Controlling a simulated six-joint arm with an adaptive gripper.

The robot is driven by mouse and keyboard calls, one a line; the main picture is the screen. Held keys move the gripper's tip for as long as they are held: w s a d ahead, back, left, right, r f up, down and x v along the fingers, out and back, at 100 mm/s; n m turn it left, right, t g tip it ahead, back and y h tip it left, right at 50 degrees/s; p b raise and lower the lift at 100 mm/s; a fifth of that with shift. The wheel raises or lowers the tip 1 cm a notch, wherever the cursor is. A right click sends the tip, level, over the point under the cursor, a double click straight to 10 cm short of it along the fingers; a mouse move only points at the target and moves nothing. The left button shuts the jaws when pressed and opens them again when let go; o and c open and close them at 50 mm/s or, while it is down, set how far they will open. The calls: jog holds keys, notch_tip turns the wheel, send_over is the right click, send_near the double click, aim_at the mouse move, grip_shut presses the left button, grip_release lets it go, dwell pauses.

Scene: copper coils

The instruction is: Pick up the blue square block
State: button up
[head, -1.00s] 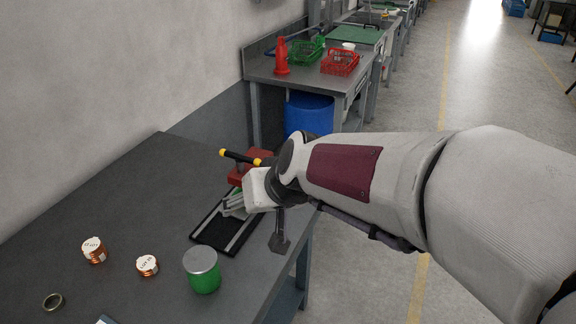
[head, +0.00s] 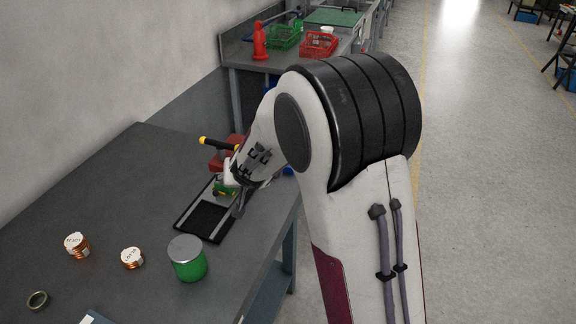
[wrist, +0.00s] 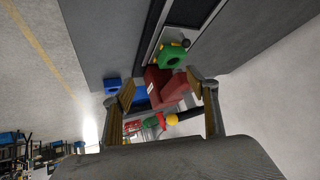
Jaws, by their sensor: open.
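A small blue block (wrist: 112,85) shows in the wrist view at the far edge of the grey table, left of my left finger. A small patch of blue (head: 288,171) at the table's right edge in the head view seems to be the same block, mostly hidden by my arm. My gripper (wrist: 161,87) is open and empty. Its fingers frame a red vise in the wrist view, with the block outside them. In the head view my gripper is above the far end of the table and its fingertips are hard to make out.
The red vise (wrist: 168,88) has a black bar with yellow ends. A green can (head: 187,262), copper coils (head: 77,246) (head: 132,258) and a metal ring (head: 37,300) stand nearer. The table between them is clear.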

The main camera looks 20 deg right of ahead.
jog(key=shift+m+h, duration=0.6)
jog(key=shift+h, duration=0.3)
jog(key=w+d+f, duration=0.1)
jog(key=f, duration=0.1)
jog(key=w+d+f, duration=0.1)
jog(key=f, duration=0.1)
jog(key=w+d+f, duration=0.1)
jog(key=f, duration=0.1)
jog(key=shift+d+f, duration=0.15)
jog(key=shift+d, duration=0.2)
jog(key=w+d+m+h, duration=0.1)
jog(key=w+d+h, duration=0.1)
jog(key=d, duration=0.1)
jog(key=w+d+f+m+h, duration=0.1)
jog(key=w+d+h, duration=0.1)
jog(key=d, duration=0.2)
jog(key=w+d+m+h, duration=0.1)
jog(key=d, duration=0.3)
jog(key=shift+w+f+m+h, duration=0.4)
jog(key=shift+w+d, duration=0.1)
jog(key=shift+d, duration=0.3)
jog(key=shift+x, duration=1.3)
jog(key=shift+w+r+x, duration=0.1)
jog(key=shift+r+x, duration=0.05)
jog(key=shift+x, duration=1.15)
jog(key=shift+w+r+x, duration=0.15)
jog(key=shift+x, duration=1.15)
